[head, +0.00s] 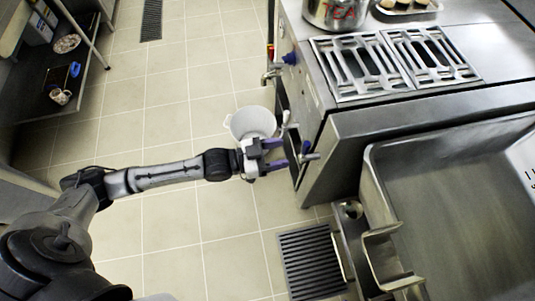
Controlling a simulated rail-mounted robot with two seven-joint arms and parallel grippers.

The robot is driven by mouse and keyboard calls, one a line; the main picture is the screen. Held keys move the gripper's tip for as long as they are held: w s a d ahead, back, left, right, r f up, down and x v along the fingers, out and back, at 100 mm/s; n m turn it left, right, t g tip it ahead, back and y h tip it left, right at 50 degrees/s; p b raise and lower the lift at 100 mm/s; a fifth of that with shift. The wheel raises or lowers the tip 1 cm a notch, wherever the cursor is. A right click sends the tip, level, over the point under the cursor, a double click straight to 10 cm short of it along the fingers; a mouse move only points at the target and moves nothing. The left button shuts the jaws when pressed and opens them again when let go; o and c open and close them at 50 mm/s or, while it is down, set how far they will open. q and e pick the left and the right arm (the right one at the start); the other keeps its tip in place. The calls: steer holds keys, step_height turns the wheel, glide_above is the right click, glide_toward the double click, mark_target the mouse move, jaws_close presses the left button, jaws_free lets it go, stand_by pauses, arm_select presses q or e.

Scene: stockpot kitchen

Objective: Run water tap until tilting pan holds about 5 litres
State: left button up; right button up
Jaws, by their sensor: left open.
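The tilting pan (455,200) is a wide steel basin at the right, with a pouring lip at its lower left; I see no clear water in it. Dark markings show on its right wall, cut off by the picture edge. A small tap or valve with a blue handle (306,150) sticks out from the front of the steel range. I cannot tell whether it is the water tap. My left gripper (282,154) is open and empty, its purple fingers pointing right, just left of that handle. My right gripper is out of view.
A white bucket (250,123) is on the floor behind my left gripper. Another blue-handled fitting (289,58) is farther up the range (345,130). A pot marked TEA (335,14) stands on top. A floor grate (311,262) is below; tiled floor at left is clear.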

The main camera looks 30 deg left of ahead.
arm_select(q)
steer(key=x, duration=0.6)
steer(key=shift+w+d, duration=0.2)
stand_by(0.4)
steer(key=c, duration=1)
